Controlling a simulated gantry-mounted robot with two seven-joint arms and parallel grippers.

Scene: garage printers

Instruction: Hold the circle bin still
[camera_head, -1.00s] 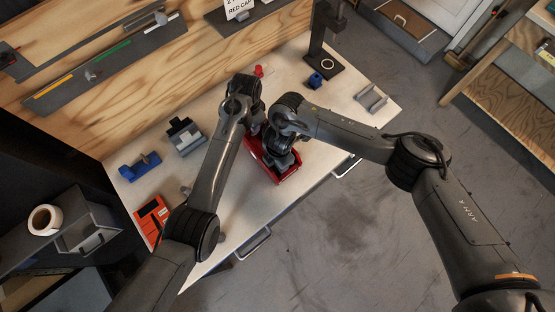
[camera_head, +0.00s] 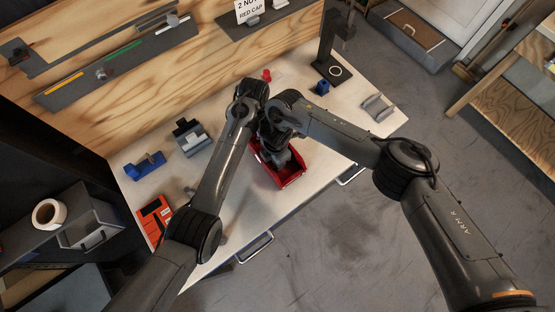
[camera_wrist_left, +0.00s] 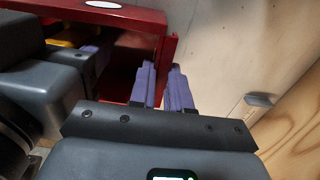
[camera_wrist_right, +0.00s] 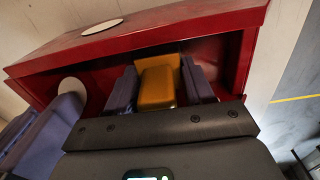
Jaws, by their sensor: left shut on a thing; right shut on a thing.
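The circle bin is a red open bin (camera_head: 293,180) on the workbench, with a white oval label (camera_wrist_right: 102,27) on its rim. In the left wrist view, my left gripper (camera_wrist_left: 163,85) is shut on the bin's wall (camera_wrist_left: 172,48), one finger on each side of it. In the right wrist view, my right gripper (camera_wrist_right: 160,85) is shut on a yellow-orange block (camera_wrist_right: 157,88) inside the bin. In the head view, my arms hide both fingertips and part of the bin.
A grey holder (camera_head: 191,138), a blue part (camera_head: 145,166) and an orange-red case (camera_head: 154,219) stand on the bench's left. A black stand (camera_head: 332,68), a small blue part (camera_head: 322,88) and a grey tray (camera_head: 378,107) are at the right. The front bench strip is clear.

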